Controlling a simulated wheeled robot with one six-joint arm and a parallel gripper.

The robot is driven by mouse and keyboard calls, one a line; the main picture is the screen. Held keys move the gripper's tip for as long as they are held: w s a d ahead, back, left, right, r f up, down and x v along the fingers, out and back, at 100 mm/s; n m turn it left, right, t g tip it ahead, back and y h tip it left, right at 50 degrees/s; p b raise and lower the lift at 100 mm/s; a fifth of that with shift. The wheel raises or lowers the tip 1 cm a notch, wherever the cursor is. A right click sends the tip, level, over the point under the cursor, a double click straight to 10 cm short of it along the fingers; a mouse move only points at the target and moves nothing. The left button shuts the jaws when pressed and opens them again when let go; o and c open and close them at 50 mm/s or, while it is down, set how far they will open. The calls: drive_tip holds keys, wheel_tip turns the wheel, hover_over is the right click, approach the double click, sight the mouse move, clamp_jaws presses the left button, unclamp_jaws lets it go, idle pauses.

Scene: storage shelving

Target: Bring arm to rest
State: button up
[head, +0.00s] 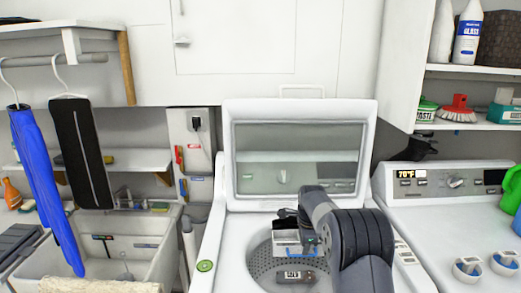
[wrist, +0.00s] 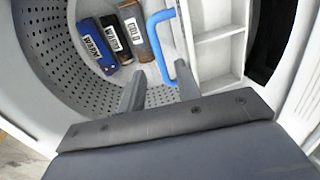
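My arm reaches over the open top-load washer (head: 240,240), and my gripper, mostly hidden by my arm in the head view, is down at the washer drum. In the wrist view my gripper (wrist: 160,84) is open, its two dark fingers apart. A blue handle (wrist: 157,45) on a white divided tray (wrist: 218,38) comes down close to the fingertips. I cannot tell if they touch it. No object is clearly held.
Several labelled packs lie in the perforated drum, among them a blue one (wrist: 88,45) and a brown one (wrist: 134,28). The washer lid (head: 296,155) stands raised behind. A sink (head: 110,250) is left, a second machine (head: 440,220) right, a shelf (head: 475,70) above it.

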drive_tip(key=f, duration=0.3)
drive_tip(key=shift+w+f, duration=0.35)
drive_tip(key=shift+f, duration=0.05)
drive_tip(key=shift+w, duration=0.15)
drive_tip(key=shift+a, duration=0.15)
